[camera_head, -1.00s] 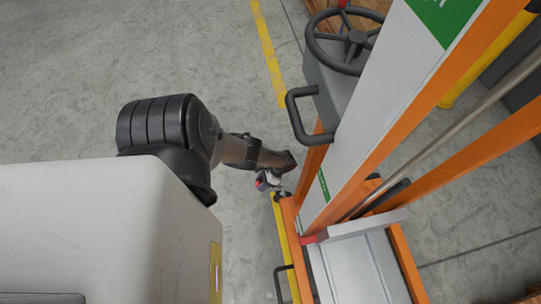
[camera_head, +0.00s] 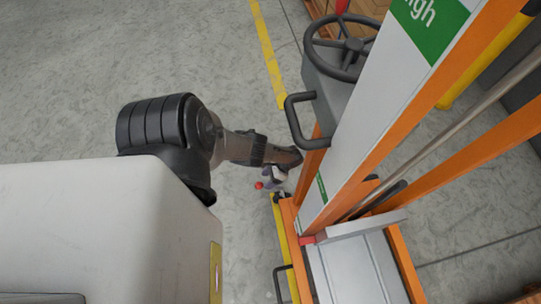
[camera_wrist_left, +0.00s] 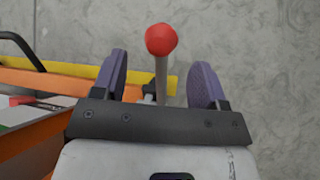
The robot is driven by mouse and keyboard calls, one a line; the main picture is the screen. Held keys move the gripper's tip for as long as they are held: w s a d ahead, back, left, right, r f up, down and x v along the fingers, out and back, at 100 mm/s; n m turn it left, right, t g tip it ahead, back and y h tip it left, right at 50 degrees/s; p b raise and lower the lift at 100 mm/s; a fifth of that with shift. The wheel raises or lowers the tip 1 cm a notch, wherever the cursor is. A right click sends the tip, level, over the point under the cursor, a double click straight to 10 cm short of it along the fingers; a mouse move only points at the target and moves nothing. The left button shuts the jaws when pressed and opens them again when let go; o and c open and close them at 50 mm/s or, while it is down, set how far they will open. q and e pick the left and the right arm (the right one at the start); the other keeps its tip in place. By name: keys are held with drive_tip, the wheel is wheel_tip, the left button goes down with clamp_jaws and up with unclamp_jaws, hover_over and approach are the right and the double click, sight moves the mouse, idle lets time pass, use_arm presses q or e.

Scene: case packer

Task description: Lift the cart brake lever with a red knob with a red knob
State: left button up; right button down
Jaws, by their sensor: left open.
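The brake lever is a thin grey rod (camera_wrist_left: 161,82) topped by a round red knob (camera_wrist_left: 161,39). In the head view the red knob (camera_head: 259,185) shows just left of the orange cart frame (camera_head: 289,222). My left gripper (camera_head: 271,177) is beside the knob at the cart's corner. In the left wrist view my left gripper (camera_wrist_left: 159,82) is open, with purple pads on either side of the lever rod. The knob lies beyond the fingertips in that picture, and I see a gap on both sides of the rod. The lever's base is partly hidden by my gripper.
A white panel (camera_head: 395,95) with a green sign stands right of my arm. A black handle (camera_head: 290,120) and a steering wheel (camera_head: 343,45) are above my gripper in the head view. Grey floor to the left is clear.

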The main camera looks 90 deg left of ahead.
use_arm(q)
drive_tip(key=p+v, duration=0.2)
drive_tip(key=v, duration=0.7)
drive_tip(key=shift+w+r, duration=0.2)
drive_tip(key=shift+w, duration=0.05)
drive_tip(key=shift+a, duration=0.1)
